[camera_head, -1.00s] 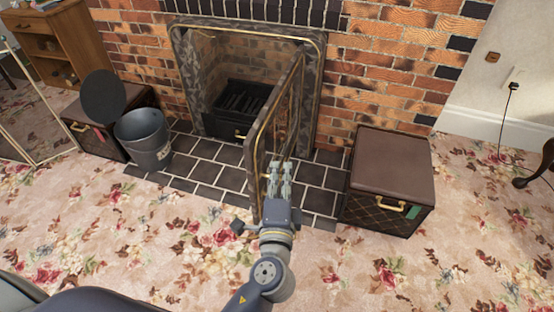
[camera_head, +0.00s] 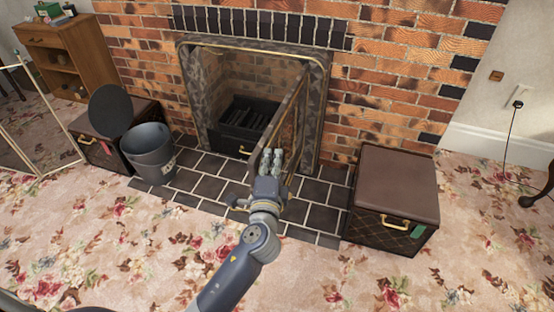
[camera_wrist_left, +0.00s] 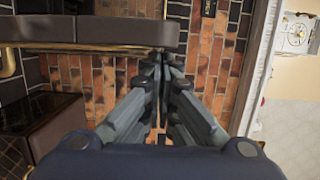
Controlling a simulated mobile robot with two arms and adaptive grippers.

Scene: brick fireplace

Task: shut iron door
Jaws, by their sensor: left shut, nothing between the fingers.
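The iron door (camera_head: 292,118), a dark panel with a brass-coloured edge, stands open at the fireplace. It is hinged on the right side of the opening and juts out over the hearth. My left gripper (camera_head: 272,157) is shut and empty at the right, outer side of the door, close to its free end. I cannot tell whether the fingers touch it, and they hide part of its lower end. In the left wrist view the closed fingers (camera_wrist_left: 163,68) point toward brickwork. My right gripper is not in view.
The fireplace opening holds a dark grate (camera_head: 243,125). A grey bucket (camera_head: 149,155) stands left on the tiled hearth (camera_head: 208,175), beside a box with a round dark disc (camera_head: 110,110). A brown-lidded box (camera_head: 398,183) stands right of the hearth. Floral carpet in front is clear.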

